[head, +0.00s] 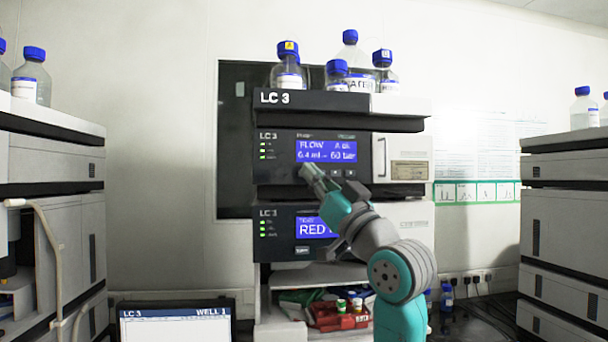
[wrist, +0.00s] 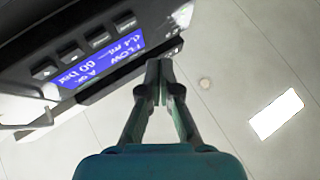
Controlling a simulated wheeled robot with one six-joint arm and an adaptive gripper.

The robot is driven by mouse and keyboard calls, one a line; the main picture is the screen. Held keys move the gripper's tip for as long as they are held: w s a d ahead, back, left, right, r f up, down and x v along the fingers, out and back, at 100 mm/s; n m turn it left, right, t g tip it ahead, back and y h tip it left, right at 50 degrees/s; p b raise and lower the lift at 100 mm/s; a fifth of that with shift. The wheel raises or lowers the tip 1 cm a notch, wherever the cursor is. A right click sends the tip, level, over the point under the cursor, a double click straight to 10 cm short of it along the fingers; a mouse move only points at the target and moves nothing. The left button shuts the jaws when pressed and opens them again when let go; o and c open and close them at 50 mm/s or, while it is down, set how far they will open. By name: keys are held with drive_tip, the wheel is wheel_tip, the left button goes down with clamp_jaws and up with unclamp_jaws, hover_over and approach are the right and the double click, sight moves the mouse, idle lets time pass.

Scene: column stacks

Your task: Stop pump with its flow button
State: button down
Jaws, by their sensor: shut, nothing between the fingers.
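The pump module (head: 275,147) labelled LC 3 is in the middle of the stack in the head view. Its blue display (head: 327,151) reads FLOW, about 0.4 ml and 60 bar. Small dark buttons (head: 343,173) sit in a row under the display; my gripper hides the left ones. My gripper (head: 308,171) is shut and empty, its tip at the left end of that row. In the wrist view the fingertips (wrist: 159,70) are together beside the display (wrist: 108,58), with several buttons (wrist: 71,52) beyond it. I cannot tell whether they touch the panel, nor read the button labels.
Blue-capped bottles (head: 288,72) stand on top of the stack. Other stacks stand at the left (head: 60,140) and right (head: 560,200). A screen (head: 175,325) is at bottom left.

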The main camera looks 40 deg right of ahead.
drive_tip(key=shift+w+d, duration=0.5)
drive_tip(key=shift+w, duration=0.25)
drive_tip(key=shift+w+d, duration=0.5)
drive_tip(key=shift+w, duration=0.2)
idle(0.5)
drive_tip(key=shift+w+d, duration=0.25)
drive_tip(key=shift+w, duration=0.1)
drive_tip(key=shift+w+d, duration=0.2)
drive_tip(key=shift+w, duration=0.15)
idle(0.9)
drive_tip(key=shift+s+a, duration=0.45)
drive_tip(key=shift+s, duration=0.25)
drive_tip(key=shift+s+a, duration=0.7)
drive_tip(key=shift+s, duration=0.35)
drive_tip(key=shift+s+a, duration=0.7)
drive_tip(key=shift+s, duration=0.35)
